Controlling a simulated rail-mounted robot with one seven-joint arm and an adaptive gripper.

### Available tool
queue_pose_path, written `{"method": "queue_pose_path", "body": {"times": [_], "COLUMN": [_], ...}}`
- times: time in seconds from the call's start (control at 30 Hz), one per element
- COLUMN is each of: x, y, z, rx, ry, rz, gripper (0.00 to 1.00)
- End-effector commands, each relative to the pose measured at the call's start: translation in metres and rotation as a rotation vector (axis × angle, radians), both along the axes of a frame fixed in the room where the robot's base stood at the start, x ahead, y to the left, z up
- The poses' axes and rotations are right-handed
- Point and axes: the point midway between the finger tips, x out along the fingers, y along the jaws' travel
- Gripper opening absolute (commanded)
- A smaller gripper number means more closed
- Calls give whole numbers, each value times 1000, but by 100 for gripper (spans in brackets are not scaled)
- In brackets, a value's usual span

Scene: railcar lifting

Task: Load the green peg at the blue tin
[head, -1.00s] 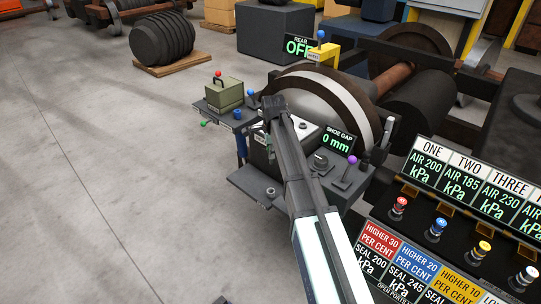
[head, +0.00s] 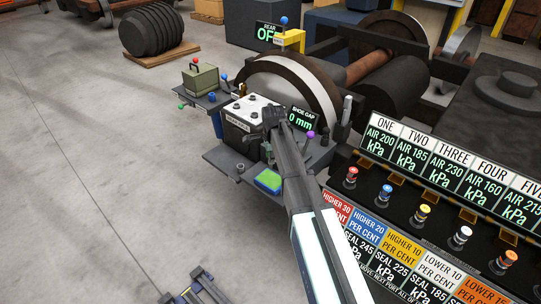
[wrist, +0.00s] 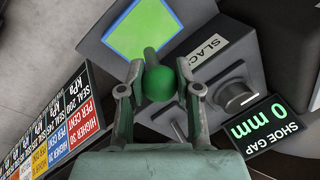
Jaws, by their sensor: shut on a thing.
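My gripper (wrist: 158,88) is shut on a green ball-headed piece with a grey stem, which looks like the green peg (wrist: 160,83). The stem points away from my fingers toward a bright green pad. In the head view my gripper (head: 271,118) is over the front of the machine bench, and my arm partly hides what it holds. A small blue tin (head: 212,96) stands on the side shelf to the left of my gripper, well apart from it. A small green knob (head: 181,106) sticks out at that shelf's left edge.
The green pad with a blue rim (head: 268,181) lies on the lower ledge. A battery-like box (head: 246,115), the purple-knobbed lever (head: 310,135) and the shoe gap display (head: 300,119) stand close by. An olive case (head: 201,79) is on the side shelf.

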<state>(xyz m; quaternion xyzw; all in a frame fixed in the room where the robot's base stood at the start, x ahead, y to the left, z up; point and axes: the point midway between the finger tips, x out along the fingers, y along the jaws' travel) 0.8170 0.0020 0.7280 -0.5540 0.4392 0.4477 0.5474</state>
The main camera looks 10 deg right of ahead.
Motion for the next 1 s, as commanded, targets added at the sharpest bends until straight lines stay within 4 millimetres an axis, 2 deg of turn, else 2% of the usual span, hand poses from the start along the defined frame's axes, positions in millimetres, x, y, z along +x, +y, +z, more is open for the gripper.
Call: {"method": "queue_pose_path", "body": {"times": [0.6, 1.0], "x": [0, 0], "y": [0, 0], "z": [-53, -56], "rx": [0, 0], "ry": [0, 0], "rz": [0, 0], "gripper": [0, 0]}}
